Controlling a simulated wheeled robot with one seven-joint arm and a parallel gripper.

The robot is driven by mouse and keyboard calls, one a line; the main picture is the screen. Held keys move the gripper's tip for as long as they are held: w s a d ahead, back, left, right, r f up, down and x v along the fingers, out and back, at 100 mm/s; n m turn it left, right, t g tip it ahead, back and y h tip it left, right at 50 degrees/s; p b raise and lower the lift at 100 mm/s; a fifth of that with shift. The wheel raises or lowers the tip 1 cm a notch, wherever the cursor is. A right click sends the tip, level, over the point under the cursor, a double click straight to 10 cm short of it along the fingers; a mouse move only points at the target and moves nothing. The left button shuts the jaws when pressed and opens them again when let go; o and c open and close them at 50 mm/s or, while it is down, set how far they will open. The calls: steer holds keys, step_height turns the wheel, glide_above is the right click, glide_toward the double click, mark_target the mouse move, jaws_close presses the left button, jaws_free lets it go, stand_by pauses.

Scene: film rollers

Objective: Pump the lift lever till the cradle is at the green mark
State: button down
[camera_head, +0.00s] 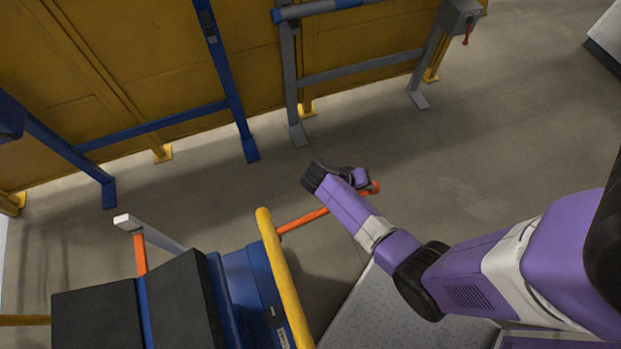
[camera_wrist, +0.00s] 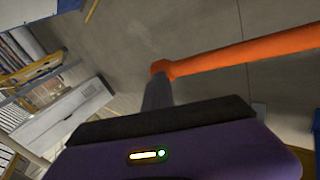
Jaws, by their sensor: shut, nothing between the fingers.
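The lift lever is an orange bar (camera_head: 305,219) sticking out to the right from the blue lift cart (camera_head: 245,290). In the wrist view the lever (camera_wrist: 240,54) runs from the right edge to its rounded end near the middle. My gripper (camera_head: 364,181) is at the lever's outer end. Its shut grey fingers (camera_wrist: 157,92) overlap the lever end in the wrist view; I cannot tell whether they touch it. The cradle (camera_head: 183,300), with black sloping faces, is on the cart, cut off below. I cannot make out a green mark.
A yellow rail (camera_head: 283,280) on the cart stands left of my gripper. Blue (camera_head: 228,90) and grey (camera_head: 360,68) frames stand behind, before a yellow panel wall (camera_head: 150,60). The floor (camera_head: 500,130) to the right is clear.

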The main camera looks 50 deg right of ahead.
steer(key=f, duration=0.1)
steer(key=f+b, duration=0.1)
steer(key=f, duration=0.1)
steer(key=shift+s+d+f+b, duration=0.25)
steer(key=shift+d+b, duration=0.05)
steer(key=shift+b, duration=0.1)
steer(key=w+a+r+p, duration=0.2)
steer(key=a+r+p, duration=0.1)
steer(key=r+p, duration=0.3)
steer(key=w+a+r+p, duration=0.2)
steer(key=a+r+p, duration=0.2)
steer(key=r, duration=0.7)
steer(key=shift+w+p, duration=0.4)
steer(key=shift+p, duration=0.55)
steer(key=shift+f, duration=0.1)
steer(key=b+x, duration=0.3)
steer(key=x, duration=0.3)
steer(key=shift+f, duration=0.45)
steer(key=shift+s, duration=0.1)
